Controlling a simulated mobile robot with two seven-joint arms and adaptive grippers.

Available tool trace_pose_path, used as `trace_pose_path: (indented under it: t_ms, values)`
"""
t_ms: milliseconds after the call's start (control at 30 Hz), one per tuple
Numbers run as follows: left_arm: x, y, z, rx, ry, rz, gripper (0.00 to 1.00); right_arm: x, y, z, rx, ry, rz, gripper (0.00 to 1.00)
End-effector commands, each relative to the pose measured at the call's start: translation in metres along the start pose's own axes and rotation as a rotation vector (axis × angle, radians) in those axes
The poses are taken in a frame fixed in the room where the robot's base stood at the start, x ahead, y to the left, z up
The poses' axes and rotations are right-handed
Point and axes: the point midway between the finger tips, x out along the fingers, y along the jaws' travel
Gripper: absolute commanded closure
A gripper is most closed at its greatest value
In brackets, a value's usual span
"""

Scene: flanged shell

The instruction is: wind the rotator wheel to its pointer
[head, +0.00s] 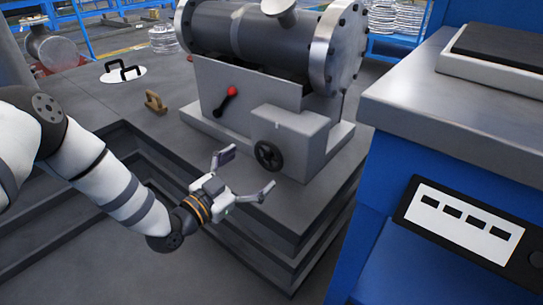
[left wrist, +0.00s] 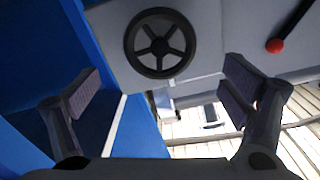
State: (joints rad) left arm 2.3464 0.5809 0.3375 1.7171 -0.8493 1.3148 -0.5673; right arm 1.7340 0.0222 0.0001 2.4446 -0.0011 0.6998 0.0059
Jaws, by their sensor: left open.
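The rotator wheel (head: 268,155) is a small black spoked handwheel on the front of a grey box on the shell's stand. In the left wrist view the wheel (left wrist: 160,43) is seen face-on, above and between the fingers. My left gripper (head: 247,171) is open and empty, in front of the wheel and slightly left of it, with a gap between them. Its two fingers also show apart in the left wrist view (left wrist: 160,95). I cannot make out the pointer clearly. My right gripper is not in view.
A red-knobbed lever (head: 227,99) is on the stand left of the wheel. The grey flanged shell (head: 270,38) lies above. A blue cabinet with a grey top (head: 470,95) stands close on the right. A brown bracket (head: 155,102) and a white lid (head: 122,74) are on the platform.

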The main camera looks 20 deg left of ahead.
Motion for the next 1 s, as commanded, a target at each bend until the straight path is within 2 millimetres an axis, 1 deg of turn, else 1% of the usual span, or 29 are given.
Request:
trace_pose_path:
  t_ms: [33, 100, 200, 300, 433, 633, 667, 700, 767, 800, 867, 1000]
  values:
    - [0.013, 0.002, 0.006, 0.0, -0.001, 0.002, 0.07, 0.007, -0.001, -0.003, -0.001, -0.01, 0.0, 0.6]
    - [0.031, 0.002, 0.006, -0.002, -0.002, 0.001, 0.07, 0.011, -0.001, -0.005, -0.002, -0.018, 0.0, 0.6]
    - [0.051, 0.002, 0.006, -0.002, -0.004, 0.001, 0.07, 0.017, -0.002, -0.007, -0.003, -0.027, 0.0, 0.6]
    - [0.066, 0.002, 0.005, -0.001, -0.003, 0.001, 0.07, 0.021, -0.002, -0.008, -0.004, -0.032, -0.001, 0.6]
    - [0.073, 0.001, 0.003, -0.002, -0.003, 0.001, 0.07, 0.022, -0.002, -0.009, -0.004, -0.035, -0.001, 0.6]
    - [0.074, 0.0, 0.001, -0.002, -0.003, 0.0, 0.07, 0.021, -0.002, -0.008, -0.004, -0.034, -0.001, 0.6]
    - [0.074, 0.001, 0.001, -0.002, -0.003, 0.0, 0.1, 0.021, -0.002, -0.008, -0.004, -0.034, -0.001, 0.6]
    - [0.073, 0.001, 0.001, -0.002, -0.003, 0.001, 0.19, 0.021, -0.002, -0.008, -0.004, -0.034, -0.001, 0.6]
    - [0.073, 0.001, 0.002, -0.002, -0.003, 0.001, 0.32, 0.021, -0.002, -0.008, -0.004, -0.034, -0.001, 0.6]
    - [0.073, 0.001, 0.002, -0.002, -0.003, 0.001, 0.42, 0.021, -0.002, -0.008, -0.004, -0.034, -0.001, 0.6]
    - [0.073, 0.001, 0.002, -0.002, -0.003, 0.001, 0.55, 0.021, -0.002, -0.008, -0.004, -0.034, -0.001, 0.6]
    - [0.073, 0.001, 0.002, -0.003, -0.004, 0.0, 0.55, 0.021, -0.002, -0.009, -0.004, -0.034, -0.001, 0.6]
